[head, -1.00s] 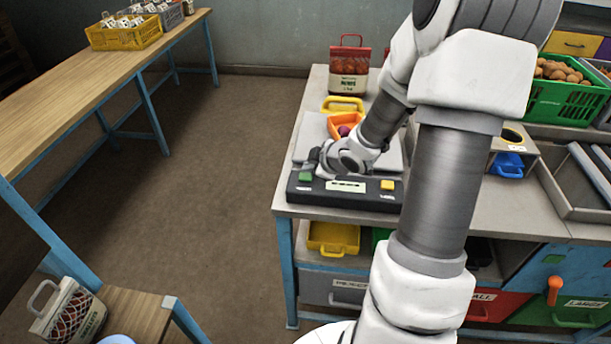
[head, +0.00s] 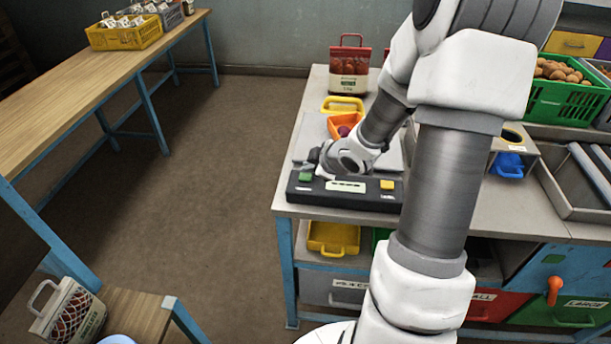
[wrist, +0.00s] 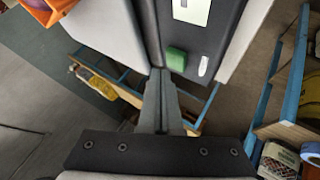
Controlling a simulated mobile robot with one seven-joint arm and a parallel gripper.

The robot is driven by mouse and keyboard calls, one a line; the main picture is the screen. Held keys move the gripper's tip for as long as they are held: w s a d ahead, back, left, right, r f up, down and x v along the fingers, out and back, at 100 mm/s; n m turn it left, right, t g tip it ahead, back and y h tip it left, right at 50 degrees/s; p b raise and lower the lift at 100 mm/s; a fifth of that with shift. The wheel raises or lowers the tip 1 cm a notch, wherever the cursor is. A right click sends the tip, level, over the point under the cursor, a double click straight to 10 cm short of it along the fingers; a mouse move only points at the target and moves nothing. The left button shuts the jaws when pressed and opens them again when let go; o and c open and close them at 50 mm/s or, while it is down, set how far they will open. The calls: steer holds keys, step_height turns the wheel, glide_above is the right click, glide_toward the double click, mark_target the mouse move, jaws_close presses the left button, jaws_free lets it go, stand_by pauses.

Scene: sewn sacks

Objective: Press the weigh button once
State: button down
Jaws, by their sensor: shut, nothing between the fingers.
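A dark console (head: 345,198) runs along the front of a scale with a pale grey plate (head: 394,155). It has a green button (head: 305,177) at its left end, a yellow button (head: 387,185) at its right end and a pale display between them. The labels are too small to read. My gripper (head: 319,170) is shut and empty, just behind and right of the green button. In the wrist view the closed fingertips (wrist: 158,76) appear beside the green button (wrist: 176,59); I cannot tell whether they touch anything.
An orange scoop-like tray (head: 342,123) with a dark red item sits on the scale plate. A yellow-handled item (head: 342,104) and a red-topped sack (head: 349,72) stand behind it. A green crate (head: 568,99) of potatoes is at right.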

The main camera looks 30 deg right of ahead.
mark_target(309, 178)
steer(key=shift+f+b, duration=0.35)
steer(key=shift+f, duration=0.1)
steer(key=shift+f+b, duration=0.4)
steer(key=shift+f, duration=0.1)
stand_by(0.7)
steer(key=shift+r, duration=0.1)
steer(key=shift+r+p, duration=0.8)
steer(key=shift+p, duration=0.1)
step_height(309, 178, up, 5)
steer(key=p, duration=0.5)
stand_by(0.7)
